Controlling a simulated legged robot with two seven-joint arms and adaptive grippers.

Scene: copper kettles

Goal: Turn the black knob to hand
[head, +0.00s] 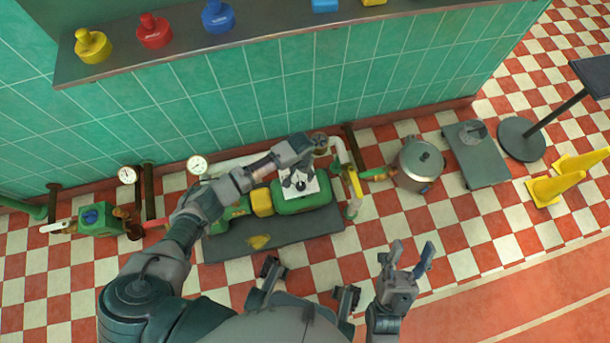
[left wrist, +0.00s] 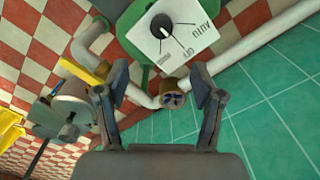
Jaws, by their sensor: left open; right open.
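The black knob (left wrist: 162,22) sits on a white plate (left wrist: 190,22) at the top of the left wrist view. The plate reads AUTO and OFF, with a third, small label too blurred to read. I cannot tell surely which label the knob points at. The plate also shows in the head view (head: 313,185), on the green pump, with the knob there hidden or merged with my gripper. My left gripper (head: 299,184) is open over the plate; in the left wrist view its fingers (left wrist: 160,82) are spread and empty, apart from the knob. My right gripper (head: 412,252) is open and empty, over the floor.
Pipes with a yellow lever (head: 354,183) run right of the pump. Gauges (head: 197,165) are at left. A shelf (head: 270,38) hangs above. Checkered floor in front is clear.

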